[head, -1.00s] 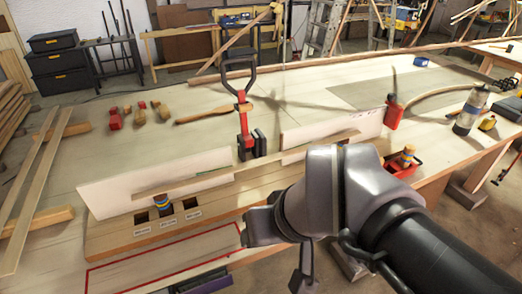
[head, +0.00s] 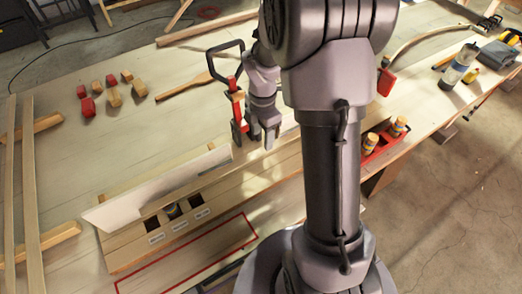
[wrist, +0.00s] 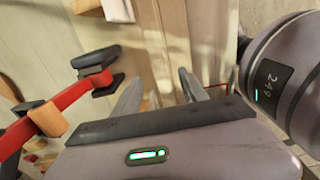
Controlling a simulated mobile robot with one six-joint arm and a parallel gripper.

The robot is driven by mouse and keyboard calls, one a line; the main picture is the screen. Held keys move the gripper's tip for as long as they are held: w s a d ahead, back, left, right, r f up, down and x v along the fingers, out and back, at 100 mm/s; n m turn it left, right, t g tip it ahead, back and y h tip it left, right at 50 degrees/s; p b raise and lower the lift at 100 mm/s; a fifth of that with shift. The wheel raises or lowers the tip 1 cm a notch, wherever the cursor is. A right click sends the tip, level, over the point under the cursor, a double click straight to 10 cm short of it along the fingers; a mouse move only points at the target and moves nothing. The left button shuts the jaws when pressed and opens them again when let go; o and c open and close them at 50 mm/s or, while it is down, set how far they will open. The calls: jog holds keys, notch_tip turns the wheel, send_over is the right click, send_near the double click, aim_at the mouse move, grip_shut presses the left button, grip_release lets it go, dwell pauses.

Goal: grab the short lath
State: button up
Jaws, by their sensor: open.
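My gripper (head: 262,138) is open over the wooden jig (head: 215,212), just right of the red-and-black clamp (head: 236,108). In the wrist view its two fingers (wrist: 160,95) are spread over pale wood, with nothing visible between them. The clamp's red bar (wrist: 55,108) lies left of the fingers there. A thin pale strip (head: 185,191) runs along the jig in front of a white board (head: 150,187); my arm hides its right end. Two pale laths (head: 30,180) lie side by side on blocks at the far left. I cannot tell which strip is the short lath.
A red tray (head: 378,142) with small bottles stands right of my arm. A red outline (head: 190,255) marks the bench front.

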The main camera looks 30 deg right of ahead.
aim_at(263, 150)
notch_tip(263, 150, down, 6)
jog(key=shift+r+b, duration=0.15)
jog(key=shift+b, duration=0.65)
jog(key=shift+r, duration=0.1)
jog(key=shift+c, duration=0.4)
grip_shut()
